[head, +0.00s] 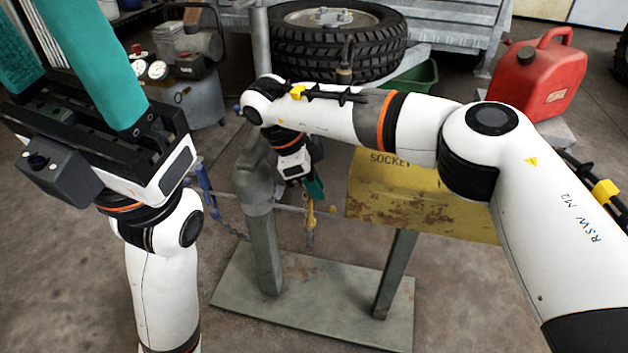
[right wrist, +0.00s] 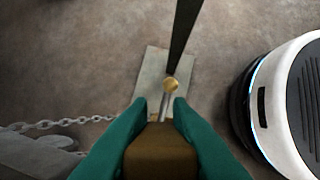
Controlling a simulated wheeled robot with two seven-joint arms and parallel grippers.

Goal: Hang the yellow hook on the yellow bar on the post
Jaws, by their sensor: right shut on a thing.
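The post (head: 263,245) stands upright on a grey base plate. A thin bar (head: 290,208) with a yellow ball tip (head: 332,209) sticks out of it to the right. The yellow hook (head: 310,217) hangs below my right gripper (head: 315,187), which is shut on it, and overlaps the bar in the head view. In the right wrist view the teal fingers hold a brownish-yellow block (right wrist: 162,150), and the bar and its ball tip (right wrist: 171,85) show just beyond it. I cannot tell whether the hook is around the bar. My left gripper (head: 60,65) is open and empty, pointing up.
A blue hook (head: 204,180) with a chain (head: 228,227) is at the post's left. The yellow socket panel (head: 420,205) stands at right on its own leg. A tyre (head: 335,40) and a red fuel can (head: 540,75) are behind.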

